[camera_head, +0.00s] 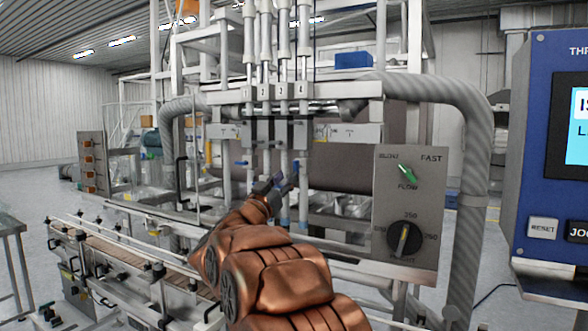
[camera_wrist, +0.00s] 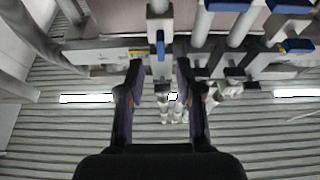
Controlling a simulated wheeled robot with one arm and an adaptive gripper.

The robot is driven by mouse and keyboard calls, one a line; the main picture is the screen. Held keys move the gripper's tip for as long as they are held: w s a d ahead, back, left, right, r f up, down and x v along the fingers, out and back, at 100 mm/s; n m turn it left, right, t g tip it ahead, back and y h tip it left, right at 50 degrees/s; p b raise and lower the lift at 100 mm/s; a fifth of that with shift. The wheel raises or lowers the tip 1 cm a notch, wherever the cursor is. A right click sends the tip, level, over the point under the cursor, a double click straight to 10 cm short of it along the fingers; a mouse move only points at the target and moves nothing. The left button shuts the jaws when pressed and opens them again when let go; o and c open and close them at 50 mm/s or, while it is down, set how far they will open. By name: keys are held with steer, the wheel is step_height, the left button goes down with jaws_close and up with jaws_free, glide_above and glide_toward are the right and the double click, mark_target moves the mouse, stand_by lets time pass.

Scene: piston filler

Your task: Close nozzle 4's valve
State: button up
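The nozzles hang in a row below the number plates 1 to 4 on the filler frame. Nozzle 4 (camera_head: 303,140) is the rightmost, under the plate marked 4. A small blue valve handle (camera_head: 296,165) shows beside it, just above my gripper (camera_head: 281,183). In the wrist view, my gripper (camera_wrist: 159,78) has its two dark fingers apart with nothing clasped. A blue handle (camera_wrist: 160,45) stands upright in that picture, in line with the gap between the fingertips. Whether it is between or just beyond them I cannot tell.
Other blue handles (camera_wrist: 228,6) lie to the right in the wrist view, pointing sideways. A grey control box (camera_head: 410,205) with two knobs and a thick curved pipe (camera_head: 478,170) stand to the right. A conveyor (camera_head: 120,240) runs below left. A blue panel (camera_head: 545,160) is far right.

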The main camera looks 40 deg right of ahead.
mark_target(294, 168)
steer(key=shift+p+x, duration=0.5)
steer(key=shift+x, duration=2.4)
steer(key=shift+c, duration=0.4)
jaws_close()
